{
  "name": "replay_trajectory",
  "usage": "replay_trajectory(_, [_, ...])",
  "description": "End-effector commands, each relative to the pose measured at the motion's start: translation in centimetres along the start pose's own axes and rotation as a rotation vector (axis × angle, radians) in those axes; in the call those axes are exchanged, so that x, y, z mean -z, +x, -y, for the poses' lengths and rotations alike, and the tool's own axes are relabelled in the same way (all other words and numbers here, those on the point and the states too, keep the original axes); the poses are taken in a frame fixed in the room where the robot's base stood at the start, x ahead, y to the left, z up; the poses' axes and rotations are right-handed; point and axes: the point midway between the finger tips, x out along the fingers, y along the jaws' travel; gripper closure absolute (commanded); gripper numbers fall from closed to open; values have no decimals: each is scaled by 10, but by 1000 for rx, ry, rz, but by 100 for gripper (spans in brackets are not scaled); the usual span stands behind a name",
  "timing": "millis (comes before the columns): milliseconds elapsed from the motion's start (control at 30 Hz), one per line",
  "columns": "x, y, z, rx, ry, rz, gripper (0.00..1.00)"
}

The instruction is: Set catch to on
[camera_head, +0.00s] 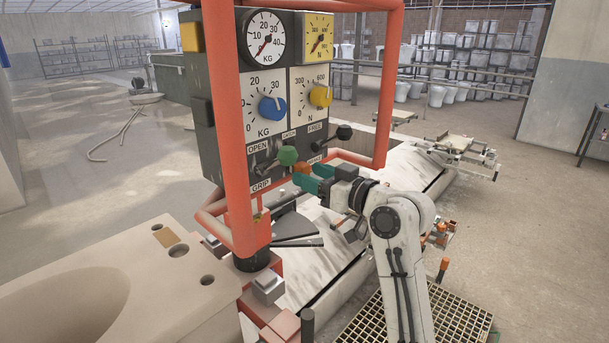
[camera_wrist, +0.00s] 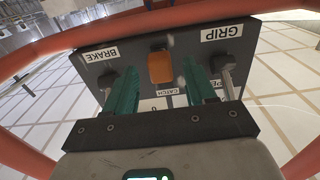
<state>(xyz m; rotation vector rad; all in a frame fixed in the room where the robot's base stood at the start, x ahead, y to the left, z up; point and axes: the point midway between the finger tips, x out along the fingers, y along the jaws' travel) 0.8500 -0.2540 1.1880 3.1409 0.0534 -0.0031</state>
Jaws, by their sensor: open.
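The catch appears to be an orange rocker (camera_wrist: 160,67) on the dark panel, with the CATCH label (camera_wrist: 159,92) beside it in the wrist view. Part of the orange also shows in the head view (camera_head: 301,167), low on the control panel (camera_head: 222,110). My gripper (camera_head: 307,175) is at the panel's lower part with its teal fingers open. In the wrist view, the fingers (camera_wrist: 161,76) stand on either side of the orange rocker with gaps, holding nothing. I cannot tell whether they touch the panel, nor the catch's setting.
A green knob (camera_head: 288,156) is just above the fingers. A black lever knob (camera_head: 344,132) lies to the right. Blue (camera_head: 271,108) and yellow (camera_head: 320,96) dials sit higher. A red tube frame (camera_head: 247,140) surrounds the panel. BRAKE and GRIP levers flank the fingers in the wrist view.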

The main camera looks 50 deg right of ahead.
Motion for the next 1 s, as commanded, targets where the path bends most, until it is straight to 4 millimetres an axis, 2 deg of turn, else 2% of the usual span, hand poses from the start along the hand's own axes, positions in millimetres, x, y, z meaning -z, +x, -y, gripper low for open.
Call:
replay_trajectory(200, [-2, -44, -1, -2, 1, -1, 45])
replay_trajectory(400, [-2, -69, -1, -1, 2, 0, 45])
replay_trajectory(600, [-1, -77, 0, 1, 2, 2, 45])
replay_trajectory(1000, [-1, -77, 0, 0, 2, 2, 45])
